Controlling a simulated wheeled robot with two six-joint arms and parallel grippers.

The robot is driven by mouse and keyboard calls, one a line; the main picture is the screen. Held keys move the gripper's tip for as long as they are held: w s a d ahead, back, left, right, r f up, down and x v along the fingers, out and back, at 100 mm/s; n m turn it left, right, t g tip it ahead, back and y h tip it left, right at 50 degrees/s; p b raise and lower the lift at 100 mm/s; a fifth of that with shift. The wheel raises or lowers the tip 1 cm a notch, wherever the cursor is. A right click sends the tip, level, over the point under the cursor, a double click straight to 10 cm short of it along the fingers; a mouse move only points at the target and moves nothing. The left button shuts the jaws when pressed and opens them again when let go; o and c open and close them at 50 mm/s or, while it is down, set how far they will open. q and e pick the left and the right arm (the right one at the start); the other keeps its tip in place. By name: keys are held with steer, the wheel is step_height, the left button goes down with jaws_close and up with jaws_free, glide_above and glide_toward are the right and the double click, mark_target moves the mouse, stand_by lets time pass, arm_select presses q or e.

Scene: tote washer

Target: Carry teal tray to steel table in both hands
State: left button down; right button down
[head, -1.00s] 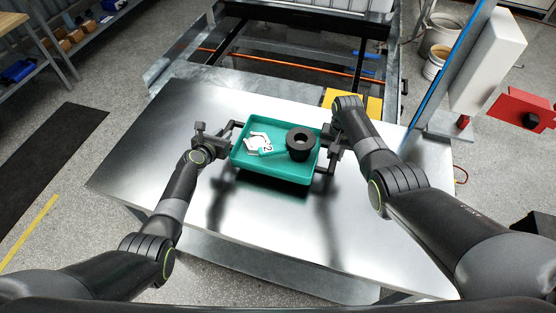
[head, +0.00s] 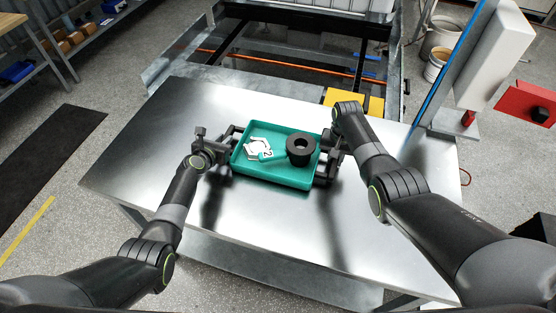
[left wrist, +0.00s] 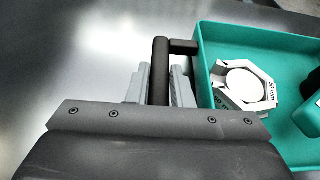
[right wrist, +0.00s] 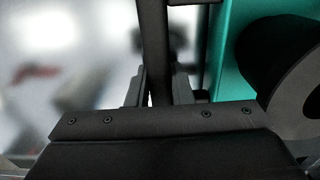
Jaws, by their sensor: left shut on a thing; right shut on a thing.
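The teal tray (head: 272,178) is level over the middle of the steel table (head: 160,130), on it or just above it; I cannot tell if it touches. It holds a white hexagonal piece (head: 258,146), marked "50 mm" in the left wrist view (left wrist: 262,88), and a thick black ring (head: 300,150). My left gripper (head: 226,150) is shut on the black bar handle (left wrist: 160,60) at the tray's left side. My right gripper (head: 332,155) is shut on the right handle (right wrist: 153,45), which is partly hidden in the head view.
The tabletop is clear around the tray. Behind it stands a metal frame (head: 290,45) with a yellow panel (head: 370,105). A blue-edged post (head: 445,85) rises at the back right. A dark mat (head: 45,165) lies on the floor at left.

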arm_select(q)
steer(key=shift+w+f, duration=0.1)
steer(key=shift+f, duration=0.15)
arm_select(e)
steer(key=shift+f, duration=0.3)
arm_select(q)
steer(key=c, duration=1.3)
jaws_free()
steer(key=shift+r, duration=0.1)
arm_select(e)
steer(key=c, duration=1.3)
jaws_free()
steer(key=shift+s+r, duration=0.1)
arm_select(q)
steer(key=shift+s, duration=0.2)
steer(key=v, duration=1.1)
steer(key=shift+s+a+r, duration=0.1)
steer(key=shift+s+a, duration=0.1)
steer(key=shift+s, duration=0.1)
arm_select(e)
step_height(320, 180, up, 12)
steer(key=shift+r, duration=0.1)
arm_select(q)
steer(key=shift+o, duration=0.3)
steer(key=o, duration=0.8)
steer(key=shift+c, duration=0.2)
steer(key=shift+s+f, duration=0.1)
steer(key=shift+f, duration=0.3)
